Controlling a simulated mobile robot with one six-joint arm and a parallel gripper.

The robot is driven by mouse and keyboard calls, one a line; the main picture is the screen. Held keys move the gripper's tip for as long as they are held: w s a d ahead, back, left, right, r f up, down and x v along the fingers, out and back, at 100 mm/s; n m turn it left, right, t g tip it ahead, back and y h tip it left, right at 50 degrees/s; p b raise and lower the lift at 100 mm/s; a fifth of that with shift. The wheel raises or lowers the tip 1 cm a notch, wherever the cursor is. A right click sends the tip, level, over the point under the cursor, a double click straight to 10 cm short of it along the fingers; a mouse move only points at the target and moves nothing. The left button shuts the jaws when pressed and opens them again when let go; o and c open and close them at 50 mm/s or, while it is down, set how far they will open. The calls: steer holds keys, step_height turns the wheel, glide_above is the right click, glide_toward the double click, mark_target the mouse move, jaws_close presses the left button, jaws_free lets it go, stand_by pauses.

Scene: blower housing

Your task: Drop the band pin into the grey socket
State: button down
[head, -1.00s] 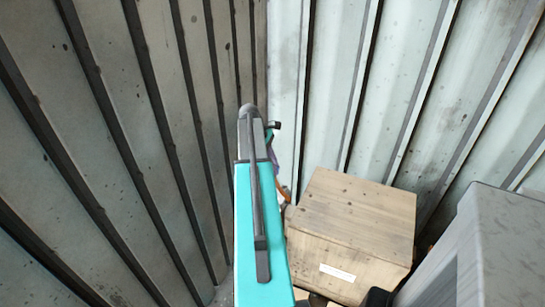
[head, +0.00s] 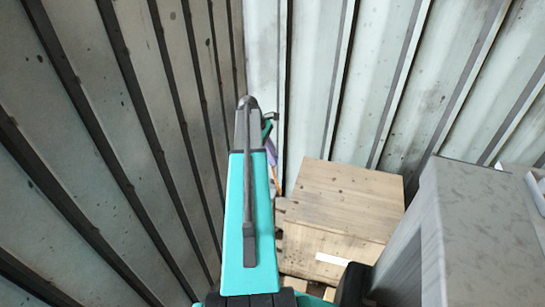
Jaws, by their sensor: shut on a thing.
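My teal arm reaches away from me up the middle of the head view and hides much of its far end. Beside its tip, a small purple part of my gripper (head: 270,152) shows. Below it is a thin orange sliver (head: 277,180), which looks like part of the band pin held in the shut jaws. The fingertips themselves are too small and too covered to make out. I cannot pick out the grey socket in this view.
A wooden crate (head: 345,200) with a white label stands right of my arm. A large grey speckled block (head: 480,215) with a recessed side fills the lower right. Ribbed metal walls (head: 110,130) close in on the left and at the back (head: 400,80).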

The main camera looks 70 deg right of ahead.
steer(key=shift+f, duration=0.1)
steer(key=shift+f+b, duration=2.95)
steer(key=shift+f, duration=1.65)
steer(key=shift+f, duration=0.2)
steer(key=c, duration=1.6)
jaws_free()
steer(key=shift+c, duration=0.2)
steer(key=v, duration=1.3)
steer(key=shift+r+b, duration=0.3)
steer(key=shift+r, duration=0.1)
steer(key=shift+a, duration=0.1)
